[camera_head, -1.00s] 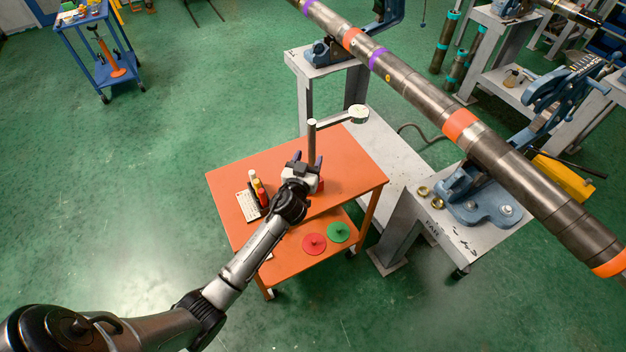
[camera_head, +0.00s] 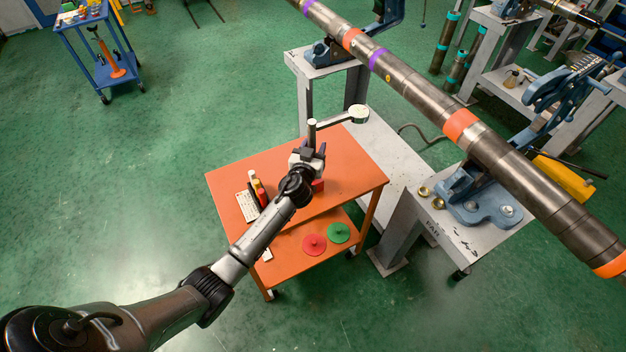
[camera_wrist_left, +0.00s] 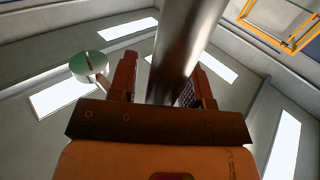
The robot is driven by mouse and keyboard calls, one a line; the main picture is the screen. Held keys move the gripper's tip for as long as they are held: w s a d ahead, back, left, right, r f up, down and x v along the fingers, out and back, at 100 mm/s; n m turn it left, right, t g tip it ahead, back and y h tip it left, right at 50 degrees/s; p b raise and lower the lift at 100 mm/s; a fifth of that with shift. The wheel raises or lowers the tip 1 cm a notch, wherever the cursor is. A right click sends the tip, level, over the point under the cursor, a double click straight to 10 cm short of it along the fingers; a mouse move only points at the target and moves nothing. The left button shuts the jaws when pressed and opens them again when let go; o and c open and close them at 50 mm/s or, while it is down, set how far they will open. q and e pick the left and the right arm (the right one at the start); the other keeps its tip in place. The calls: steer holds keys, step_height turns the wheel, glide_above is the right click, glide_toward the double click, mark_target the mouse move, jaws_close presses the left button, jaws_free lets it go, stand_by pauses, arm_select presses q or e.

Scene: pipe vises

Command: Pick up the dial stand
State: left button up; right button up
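The dial stand (camera_head: 311,131) is on the orange cart, with a vertical metal post and a side arm reaching right to a round dial (camera_head: 359,114). Its red base (camera_head: 318,187) is mostly hidden behind my arm. My left gripper (camera_head: 309,150) is at the post, below the side arm. In the left wrist view the post (camera_wrist_left: 187,40) runs up between the two fingers, with a gap at the left finger, so the gripper looks open around it. The dial (camera_wrist_left: 88,66) shows left of the fingers. My right gripper is not in view.
The orange cart (camera_head: 350,178) also holds several small bottles (camera_head: 257,187) and a white card (camera_head: 246,206). Red (camera_head: 314,244) and green (camera_head: 339,232) discs lie on its lower shelf. A long pipe (camera_head: 430,97) in blue vises runs across the right side.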

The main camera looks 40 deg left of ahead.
arm_select(q)
jaws_close()
stand_by(1.0)
steer(key=shift+r, duration=0.15)
